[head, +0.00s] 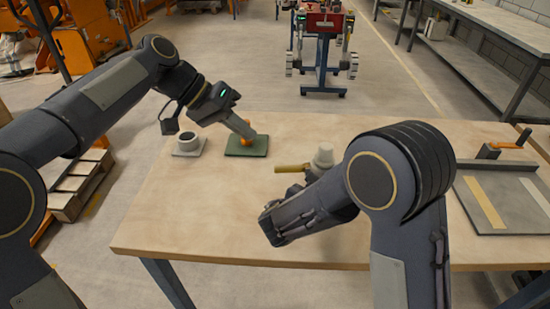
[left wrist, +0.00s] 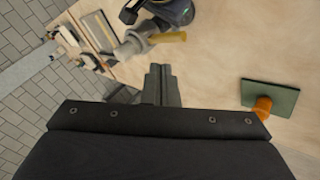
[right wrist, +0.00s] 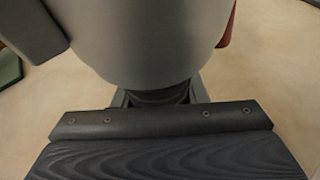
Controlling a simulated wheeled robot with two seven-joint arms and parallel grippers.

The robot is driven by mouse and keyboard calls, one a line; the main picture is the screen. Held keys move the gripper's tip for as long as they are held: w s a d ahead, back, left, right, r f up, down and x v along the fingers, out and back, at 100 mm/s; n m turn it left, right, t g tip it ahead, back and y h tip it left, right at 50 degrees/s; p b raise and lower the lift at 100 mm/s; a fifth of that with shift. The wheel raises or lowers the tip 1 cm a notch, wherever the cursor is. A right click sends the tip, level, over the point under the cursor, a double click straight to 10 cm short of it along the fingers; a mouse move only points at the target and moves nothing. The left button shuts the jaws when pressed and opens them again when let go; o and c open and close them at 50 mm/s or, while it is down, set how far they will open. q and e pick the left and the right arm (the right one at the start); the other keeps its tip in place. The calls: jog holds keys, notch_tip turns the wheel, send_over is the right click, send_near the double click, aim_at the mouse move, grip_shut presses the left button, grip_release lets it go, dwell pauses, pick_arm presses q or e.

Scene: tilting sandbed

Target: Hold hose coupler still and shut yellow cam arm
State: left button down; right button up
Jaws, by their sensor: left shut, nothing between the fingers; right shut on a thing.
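The hose coupler (head: 322,156) is a pale grey cylinder above the table, beyond my right forearm. It also shows in the left wrist view (left wrist: 132,44) and fills the top of the right wrist view (right wrist: 150,40). The yellow cam arm (head: 291,168) sticks out sideways from it, to the left in the head view; it also shows in the left wrist view (left wrist: 170,37). My right gripper (right wrist: 160,96) is shut on the coupler; the coupler hides most of its fingers. My left gripper (head: 249,132) is shut and empty, apart from the coupler and cam arm.
A green plate (head: 240,150) with an orange post (head: 246,147) lies below my left gripper. A grey ring on a base (head: 189,144) stands left of it. A grey board with strips (head: 505,205) lies at the right. The table's front left (head: 180,215) is clear.

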pick_arm(q)
jog(key=m, duration=0.4)
jog(key=a+r+m+h, duration=0.1)
jog(key=m, duration=0.4)
jog(key=a+m+h, duration=0.1)
jog(key=m, duration=0.4)
jog(key=shift+s+r+t, duration=0.2)
jog(key=shift+s+t, duration=0.1)
jog(key=shift+s, duration=0.05)
send_over(288, 166)
jog(key=s+a, duration=0.1)
jog(key=a, duration=0.3)
notch_tip(288, 166, down, 6)
jog(key=f, duration=0.2)
jog(key=d+f, duration=0.1)
jog(key=shift+w+f, duration=0.15)
jog(key=shift+w, duration=0.1)
jog(key=shift+w+f, duration=0.1)
jog(key=shift+f, duration=0.3)
jog(key=shift+f, duration=0.1)
